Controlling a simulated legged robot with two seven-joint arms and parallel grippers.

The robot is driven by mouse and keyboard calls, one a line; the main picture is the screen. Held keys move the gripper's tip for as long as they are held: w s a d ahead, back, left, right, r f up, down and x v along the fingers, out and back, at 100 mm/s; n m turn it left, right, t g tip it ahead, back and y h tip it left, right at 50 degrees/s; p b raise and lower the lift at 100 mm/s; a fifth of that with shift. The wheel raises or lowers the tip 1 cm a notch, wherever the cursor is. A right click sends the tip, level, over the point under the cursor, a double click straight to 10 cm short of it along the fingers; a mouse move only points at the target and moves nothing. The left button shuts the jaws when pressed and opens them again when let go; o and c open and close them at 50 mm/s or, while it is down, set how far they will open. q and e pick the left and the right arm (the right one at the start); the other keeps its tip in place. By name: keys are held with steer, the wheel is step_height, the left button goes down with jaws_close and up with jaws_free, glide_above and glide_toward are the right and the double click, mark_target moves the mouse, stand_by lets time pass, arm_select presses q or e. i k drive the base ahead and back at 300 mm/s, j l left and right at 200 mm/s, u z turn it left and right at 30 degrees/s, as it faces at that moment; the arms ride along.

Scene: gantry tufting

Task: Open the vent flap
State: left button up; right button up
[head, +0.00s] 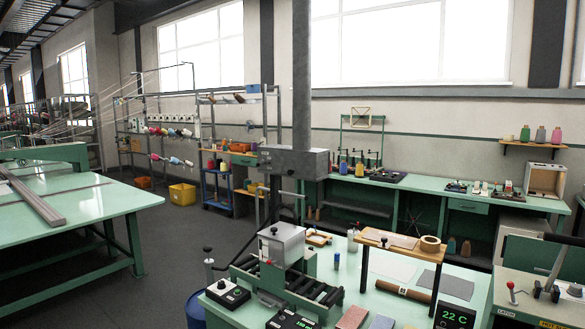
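No part is plainly recognisable as a vent flap. A round grey vertical pipe (302,80) comes down from above to a grey rectangular box (297,163), which looks like a duct end. A thin rod or handle (284,194) shows just below the box; I cannot tell what it works or whether any flap there is open or shut. Neither of my grippers nor my arms is in view.
A green bench in front holds a grey box on rollers (282,246), a small wooden stand (402,250), a brown roll (403,291) and a display (455,316). A lever panel (541,290) stands at right. A green table (90,205) is left; dark floor (180,235) lies open between.

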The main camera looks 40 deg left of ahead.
mark_target(303, 166)
steer(key=j+u, duration=0.15)
steer(key=u, duration=0.6)
